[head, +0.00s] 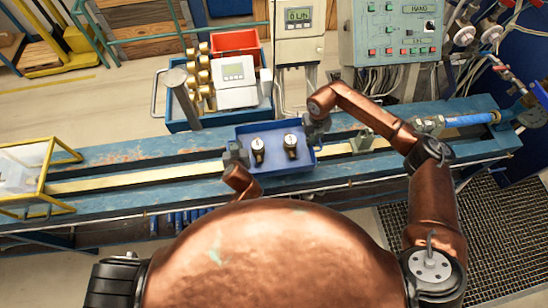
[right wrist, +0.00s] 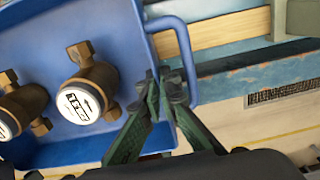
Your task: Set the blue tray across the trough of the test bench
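The blue tray (head: 272,170) lies over the middle of the bench, above the trough (head: 130,180), whose pale strip shows on both sides of it. I cannot tell whether it rests there or hangs just above. Two brass meters (head: 258,150) (head: 291,146) stand in it; they also show in the right wrist view (right wrist: 85,85). My right gripper (head: 316,128) is at the tray's right end, its fingertips close together at the tray's handle (right wrist: 190,75). My left gripper (head: 236,156) is at the left end; its fingers are too small to read.
Behind the tray stands a blue crate (head: 177,126) with a white meter (head: 237,85), a red bin (head: 235,42) and brass fittings. A grey control panel (head: 395,32) is at the back right. A yellow-framed case (head: 50,179) stands on the left of the bench.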

